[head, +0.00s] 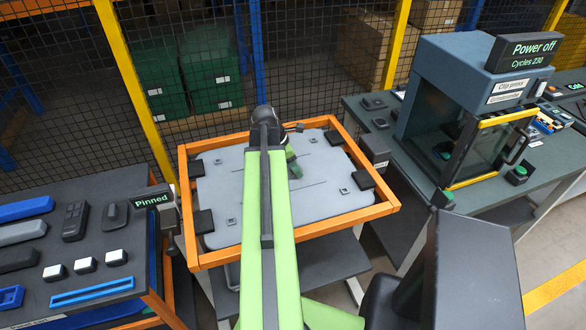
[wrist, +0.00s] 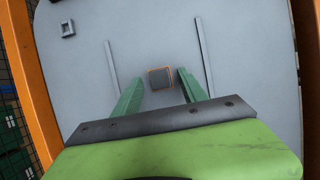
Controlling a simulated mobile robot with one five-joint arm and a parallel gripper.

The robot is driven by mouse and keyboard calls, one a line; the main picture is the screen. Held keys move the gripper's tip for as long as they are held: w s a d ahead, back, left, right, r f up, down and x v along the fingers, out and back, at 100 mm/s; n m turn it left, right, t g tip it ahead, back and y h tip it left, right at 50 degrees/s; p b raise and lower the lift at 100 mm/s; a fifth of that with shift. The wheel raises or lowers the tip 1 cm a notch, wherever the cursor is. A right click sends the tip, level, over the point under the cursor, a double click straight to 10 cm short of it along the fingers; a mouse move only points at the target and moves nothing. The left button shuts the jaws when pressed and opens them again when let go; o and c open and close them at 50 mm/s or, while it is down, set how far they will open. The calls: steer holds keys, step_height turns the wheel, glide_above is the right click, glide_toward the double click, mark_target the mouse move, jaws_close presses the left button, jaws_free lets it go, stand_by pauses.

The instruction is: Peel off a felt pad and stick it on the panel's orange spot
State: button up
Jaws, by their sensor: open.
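The grey panel (head: 222,172) lies in an orange frame in the head view and fills most of the wrist view (wrist: 250,40). In the wrist view a dark grey square felt pad (wrist: 160,78) lies on the panel, with a thin orange border of the spot (wrist: 150,84) showing around it. My gripper (wrist: 160,73) is open, its green fingers on either side of the pad with gaps to both sides. Nothing is held. In the head view my arm hides the pad and much of my gripper (head: 293,163).
The orange frame (head: 334,224) rims the panel, with black clamps (head: 203,221) at its edges. A sign reading "Pinned" (head: 153,200) stands left, beside a dark tool table (head: 90,235). A mesh fence (head: 300,60) runs behind.

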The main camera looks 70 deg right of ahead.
steer(key=p+v, duration=1.5)
steer(key=v, duration=0.2)
steer(key=shift+p, duration=0.3)
steer(key=shift+w, duration=0.1)
